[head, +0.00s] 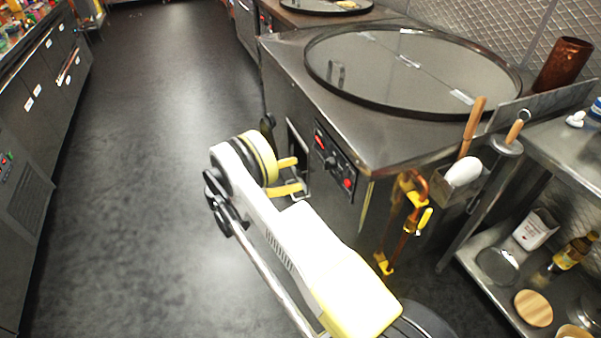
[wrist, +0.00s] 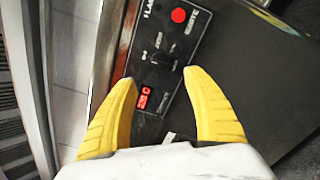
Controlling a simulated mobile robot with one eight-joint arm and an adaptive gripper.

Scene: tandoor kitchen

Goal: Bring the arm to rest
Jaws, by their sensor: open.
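My gripper (head: 291,176) has yellow fingers and is open and empty. In the head view it is close to the front of a steel tandoor counter (head: 285,85), beside its control panel (head: 333,160). In the wrist view the two fingers (wrist: 164,115) stand apart with the black control panel (wrist: 165,62) beyond them. The panel has a red button, a dark knob and a red lit display. I cannot tell whether the fingertips touch the panel. My white arm reaches up from the bottom of the head view.
Dark floor (head: 150,150) lies open to the left, up to a row of cabinets (head: 40,90). Yellow-handled pipes (head: 408,220) stand right of the panel. A lower steel shelf (head: 490,283) at right holds a bottle (head: 573,252) and a wooden disc (head: 533,308).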

